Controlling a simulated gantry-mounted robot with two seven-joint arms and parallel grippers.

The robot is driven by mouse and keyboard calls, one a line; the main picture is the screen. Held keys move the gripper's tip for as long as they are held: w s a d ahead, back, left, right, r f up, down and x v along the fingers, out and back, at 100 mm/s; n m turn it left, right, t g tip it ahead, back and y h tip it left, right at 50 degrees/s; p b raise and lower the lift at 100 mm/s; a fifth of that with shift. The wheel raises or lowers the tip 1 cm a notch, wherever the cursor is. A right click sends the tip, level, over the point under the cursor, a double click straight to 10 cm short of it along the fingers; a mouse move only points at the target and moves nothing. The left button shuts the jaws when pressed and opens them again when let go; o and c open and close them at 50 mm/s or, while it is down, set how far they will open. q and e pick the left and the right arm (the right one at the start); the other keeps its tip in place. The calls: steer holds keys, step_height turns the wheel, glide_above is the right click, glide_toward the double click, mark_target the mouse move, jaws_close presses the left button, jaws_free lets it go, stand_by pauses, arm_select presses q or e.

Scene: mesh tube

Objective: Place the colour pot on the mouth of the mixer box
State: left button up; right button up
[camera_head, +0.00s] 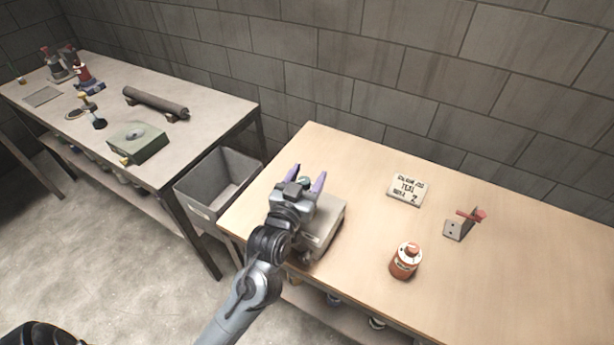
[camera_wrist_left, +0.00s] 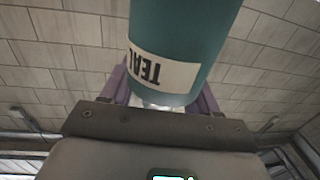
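The teal colour pot (camera_wrist_left: 180,30) carries a white label reading "TEAL", upside down in the left wrist view. It sits between the purple fingers of my left gripper (camera_head: 307,178), which is shut on it. In the head view only a small teal bit of the pot (camera_head: 304,182) shows between the fingers. A pale grey box (camera_head: 332,222), probably the mixer box, stands at the left end of the wooden table. My left gripper and wrist are in front of it and hide much of its top; I cannot see its mouth. My right gripper is not in view.
A grey bin (camera_head: 196,199) stands left. A second table (camera_head: 200,98) holds a greenish box (camera_head: 150,147) and a dark roller (camera_head: 155,102).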

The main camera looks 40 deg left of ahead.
arm_select(q)
steer(key=shift+r, duration=0.2)
steer(key=p+v, duration=0.2)
steer(key=v, duration=0.9)
steer(key=s+d+f+m+g+h, duration=0.45)
steer(key=d+f+g+h, duration=0.2)
steer(key=f, duration=0.65)
steer(key=s+d+f+m+g, duration=0.1)
steer(key=s+f+g, duration=0.6)
steer(key=s, duration=0.3)
steer(key=shift+s+y, duration=0.25)
steer(key=shift+y, duration=0.1)
steer(key=shift+r, duration=0.1)
step_height(320, 180, up, 40)
steer(key=p, duration=4)
